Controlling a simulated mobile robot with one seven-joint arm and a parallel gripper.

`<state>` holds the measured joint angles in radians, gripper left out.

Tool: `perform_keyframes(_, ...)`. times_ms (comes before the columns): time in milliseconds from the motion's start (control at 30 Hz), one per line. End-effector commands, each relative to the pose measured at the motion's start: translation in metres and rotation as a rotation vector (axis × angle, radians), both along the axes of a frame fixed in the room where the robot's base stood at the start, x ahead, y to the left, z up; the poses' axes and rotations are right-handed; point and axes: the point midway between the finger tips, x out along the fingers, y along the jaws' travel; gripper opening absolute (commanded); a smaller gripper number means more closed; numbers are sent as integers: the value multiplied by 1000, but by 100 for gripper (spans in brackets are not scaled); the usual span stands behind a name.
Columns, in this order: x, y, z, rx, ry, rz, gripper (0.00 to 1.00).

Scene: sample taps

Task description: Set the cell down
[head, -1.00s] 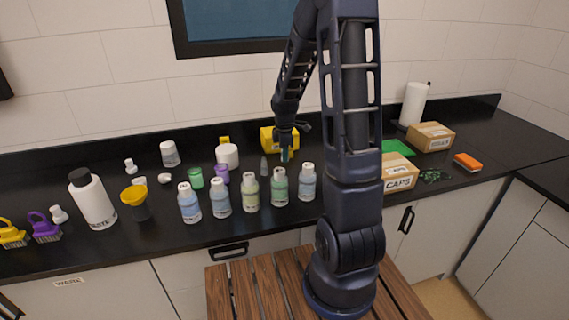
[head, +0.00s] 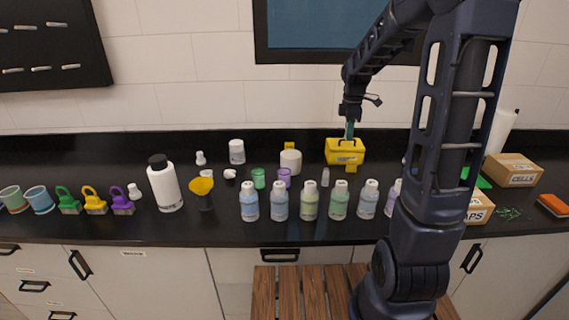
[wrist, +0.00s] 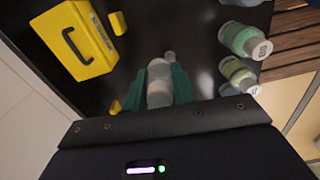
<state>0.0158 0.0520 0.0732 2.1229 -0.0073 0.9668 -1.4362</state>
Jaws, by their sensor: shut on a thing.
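My gripper (head: 350,132) hangs over the back of the counter, in front of the top of the yellow box in the head view. In the wrist view its two green fingers (wrist: 160,88) are shut on a pale translucent cylinder, the cell (wrist: 158,92). The cell lies along the fingers and its lower part is hidden by the gripper body. In the head view the cell is too small to make out.
The yellow handled box (head: 345,151) also shows in the wrist view (wrist: 77,40). Several capped bottles (head: 309,201) line the front. A small grey vial (head: 325,177) and white jar (head: 291,162) stand behind them. A box marked CELLS (head: 512,170) is at right.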

Motion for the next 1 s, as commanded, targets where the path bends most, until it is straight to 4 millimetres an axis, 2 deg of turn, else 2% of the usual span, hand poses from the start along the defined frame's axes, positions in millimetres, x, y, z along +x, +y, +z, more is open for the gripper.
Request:
perform_keyframes(167, 35, 55, 3, -5, 3, 168, 1)
perform_keyframes(400, 77, 152, 5, -7, 3, 438, 1)
perform_keyframes(600, 96, 234, 4, -5, 3, 641, 1)
perform_keyframes(700, 100, 268, 3, -2, 2, 721, 1)
perform_keyframes(833, 102, 298, 2, 0, 2, 793, 1)
perform_keyframes(1000, 102, 316, -3, 2, 3, 835, 1)
